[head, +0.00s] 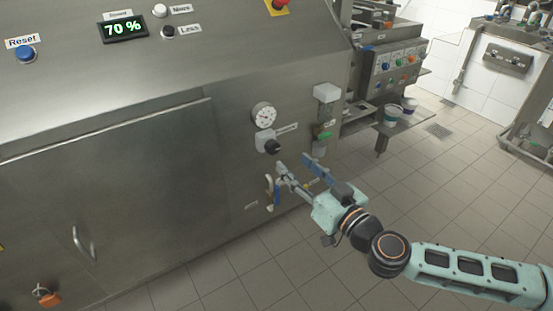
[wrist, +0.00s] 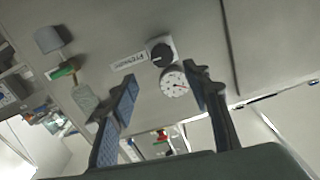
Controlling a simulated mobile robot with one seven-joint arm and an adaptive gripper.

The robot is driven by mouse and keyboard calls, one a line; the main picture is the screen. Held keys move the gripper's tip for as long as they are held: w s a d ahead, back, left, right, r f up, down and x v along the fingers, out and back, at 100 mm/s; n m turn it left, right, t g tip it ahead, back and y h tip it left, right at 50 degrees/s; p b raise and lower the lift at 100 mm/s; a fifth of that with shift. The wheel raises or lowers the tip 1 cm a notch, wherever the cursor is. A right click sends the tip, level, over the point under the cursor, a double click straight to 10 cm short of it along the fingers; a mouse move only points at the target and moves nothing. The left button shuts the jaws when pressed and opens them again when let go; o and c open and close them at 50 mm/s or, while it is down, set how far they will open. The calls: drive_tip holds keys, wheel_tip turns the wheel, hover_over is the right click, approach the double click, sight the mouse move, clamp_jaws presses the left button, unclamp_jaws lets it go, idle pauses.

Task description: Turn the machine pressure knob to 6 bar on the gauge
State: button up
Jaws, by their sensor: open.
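The black pressure knob (head: 272,146) sits on a light square plate on the steel machine front. It also shows in the wrist view (wrist: 160,54), beside its label. The round white gauge (head: 263,115) is just above the knob in the head view, and it shows in the wrist view (wrist: 174,84) between the fingers. Its needle reading is too small to tell. My gripper (head: 292,162) is open and empty, a little below and right of the knob in the head view. Its blue-padded fingers (wrist: 160,80) are spread apart and do not touch the knob.
A blue-handled valve (head: 277,193) is below the knob. A door handle (head: 82,244) sticks out at lower left. Tiled floor is open on the right.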

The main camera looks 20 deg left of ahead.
sight(275, 148)
drive_tip(key=b+x, duration=0.1)
drive_tip(key=x, duration=0.7)
drive_tip(key=shift+a+b, duration=0.35)
drive_tip(key=shift+c, duration=0.4)
drive_tip(key=c, duration=1.1)
